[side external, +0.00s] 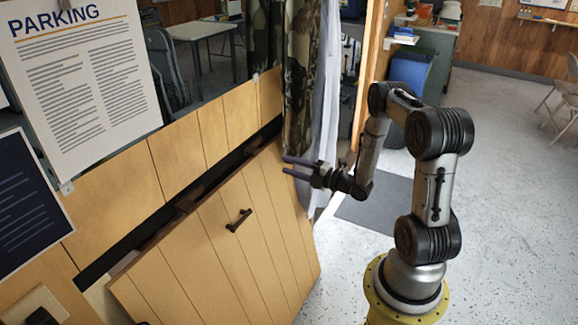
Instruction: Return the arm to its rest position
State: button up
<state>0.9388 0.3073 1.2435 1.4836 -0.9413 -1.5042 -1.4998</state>
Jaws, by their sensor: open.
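My gripper (291,168) is at the end of my arm, near the middle of the side external view. Its two purple-grey fingers point left and stand apart, with nothing between them. It is in front of the camouflage curtain, right of and above a wooden panel front (210,250) with a dark handle (238,220). The panel's top edge leans out from the wall, leaving a dark gap. The fingers are clear of the handle. I cannot tell whether they touch the panel's upper right corner.
A parking notice (85,80) and a dark board (28,205) are on the left wall. The camouflage curtain (298,75) hangs behind my gripper. A blue bin (408,70) stands at the back, near a dark floor mat (375,212). The speckled floor at right is open, with folding chairs (562,100).

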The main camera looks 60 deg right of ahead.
jog(key=w+a+r+m+g+h, duration=0.15)
jog(key=w+r+m+g, duration=0.35)
jog(key=r, duration=0.5)
jog(key=s+a+r+m+g+h, duration=0.2)
jog(key=a+r+m, duration=0.25)
jog(key=r, duration=0.35)
jog(key=s+a+r+m+g+y, duration=0.1)
jog(key=s+a+m, duration=0.3)
jog(key=s+a, duration=0.5)
jog(key=s+a+r+m+g+y, duration=0.1)
jog(key=s+a+m+g, duration=0.3)
jog(key=s+a, duration=0.5)
jog(key=s+y, duration=0.1)
jog(key=s, duration=0.7)
jog(key=shift+s+a+r+m, duration=0.15)
jog(key=shift+s+r+m, duration=0.15)
jog(key=shift+m, duration=0.05)
